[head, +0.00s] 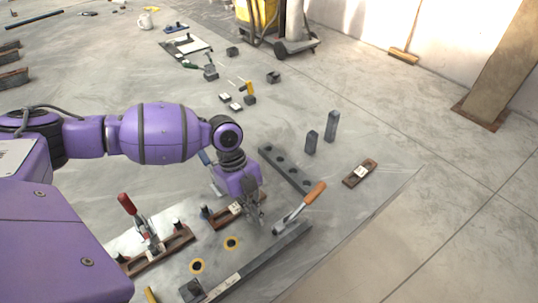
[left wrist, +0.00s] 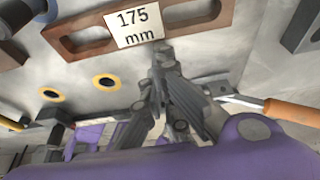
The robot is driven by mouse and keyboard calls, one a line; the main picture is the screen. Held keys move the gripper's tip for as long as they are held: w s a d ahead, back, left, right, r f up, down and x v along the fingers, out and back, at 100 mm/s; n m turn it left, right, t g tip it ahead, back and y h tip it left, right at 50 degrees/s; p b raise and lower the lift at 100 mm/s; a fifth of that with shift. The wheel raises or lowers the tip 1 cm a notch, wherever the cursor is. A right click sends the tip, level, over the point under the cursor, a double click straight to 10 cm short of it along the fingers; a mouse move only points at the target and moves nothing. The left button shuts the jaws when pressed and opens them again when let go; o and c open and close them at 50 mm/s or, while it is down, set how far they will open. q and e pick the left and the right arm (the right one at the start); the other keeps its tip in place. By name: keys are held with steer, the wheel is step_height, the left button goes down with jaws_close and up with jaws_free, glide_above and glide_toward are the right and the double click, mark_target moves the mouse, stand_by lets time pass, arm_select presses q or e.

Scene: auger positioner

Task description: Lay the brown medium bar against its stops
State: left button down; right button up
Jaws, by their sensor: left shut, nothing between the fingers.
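A brown slotted bar with a white label (head: 228,216) lies on the grey plate just left of my left gripper. In the left wrist view the brown bar (left wrist: 190,22) reads "175 mm" and crosses the top. A dark peg (head: 206,212) stands by the bar's left end. Which parts are its stops is unclear. My right gripper is not in view.
A longer brown bar (head: 170,246) lies left beside a red-handled clamp (head: 127,204). An orange-handled clamp (head: 314,192) is close on the right. A short labelled brown bar (head: 370,166) and dark upright blocks (head: 331,126) stand farther right. Yellow-ringed holes (head: 232,243) lie in front.

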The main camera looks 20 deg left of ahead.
arm_select(q)
steer(key=shift+w+a+f, duration=0.1)
steer(key=shift+w+a, duration=0.2)
steer(key=shift+a, duration=0.45)
steer(key=shift+w, duration=0.1)
steer(key=shift+d, duration=0.25)
steer(key=s+d, duration=0.1)
steer(key=d+r+p, duration=0.1)
steer(key=shift+s+d+r, duration=0.15)
steer(key=shift+s+d, duration=0.2)
steer(key=shift+d, duration=0.05)
steer(key=v, duration=0.9)
